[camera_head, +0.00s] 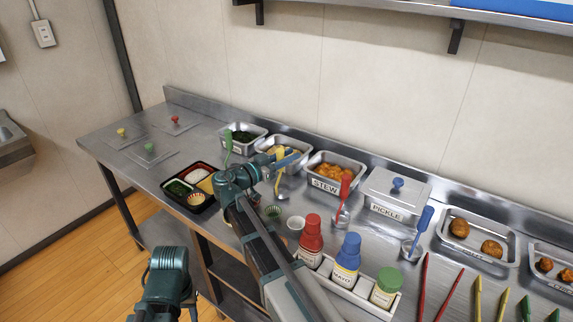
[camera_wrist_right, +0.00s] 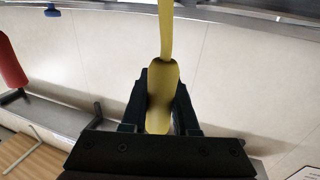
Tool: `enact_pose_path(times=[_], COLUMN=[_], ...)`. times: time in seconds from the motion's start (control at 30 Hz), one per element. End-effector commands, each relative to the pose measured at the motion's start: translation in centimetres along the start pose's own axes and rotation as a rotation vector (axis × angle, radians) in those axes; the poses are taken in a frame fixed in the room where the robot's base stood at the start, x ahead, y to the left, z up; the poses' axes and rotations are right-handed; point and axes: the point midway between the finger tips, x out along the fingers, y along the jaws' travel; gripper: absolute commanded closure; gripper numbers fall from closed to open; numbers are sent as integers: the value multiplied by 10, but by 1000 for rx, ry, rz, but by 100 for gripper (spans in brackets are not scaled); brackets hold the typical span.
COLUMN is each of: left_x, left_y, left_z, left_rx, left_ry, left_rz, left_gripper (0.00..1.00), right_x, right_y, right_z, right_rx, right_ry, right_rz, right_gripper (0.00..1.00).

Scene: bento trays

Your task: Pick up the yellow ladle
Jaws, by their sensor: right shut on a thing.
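The yellow ladle (camera_head: 280,182) is upright in front of the yellow-filled tray on the steel counter. My right gripper (camera_head: 287,160) is at its upper handle. In the right wrist view the thick yellow handle (camera_wrist_right: 161,85) sits between the two dark fingers, which are shut on it, and the thinner shaft runs out past them. The ladle's lower end is small and partly hidden in the head view; I cannot tell whether it is clear of its holder. Part of my left arm shows at the lower left, but its gripper is not in view.
Metal trays line the back, including the stew tray (camera_head: 333,171) and lidded pickle tray (camera_head: 397,195). A red ladle (camera_head: 344,189) and blue ladle (camera_head: 423,221) stand to the right. A bento tray (camera_head: 170,178) lies left. Bottles, including a red one (camera_head: 311,240), stand in front.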

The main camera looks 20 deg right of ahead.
Motion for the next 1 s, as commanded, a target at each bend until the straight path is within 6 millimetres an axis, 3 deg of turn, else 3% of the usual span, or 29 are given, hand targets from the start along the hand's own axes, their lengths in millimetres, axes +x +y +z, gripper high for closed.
enact_pose_path(times=[0.37,0.43,0.8,1.0], left_x=[-42,-35,-43,-46], left_y=[-4,-3,-4,-4], left_z=[2,2,3,3], left_rx=[0,0,0,0], left_ry=[0,0,0,0], left_rz=[0,0,0,0], left_gripper=[54,54,54,54], right_x=[0,-16,-88,-114], right_y=[0,14,67,85], right_z=[-42,-36,-44,-46], right_rx=[0,0,0,0], right_ry=[1,1,1,1], right_rz=[0,-2,-3,-2], right_gripper=[100,100,100,100])
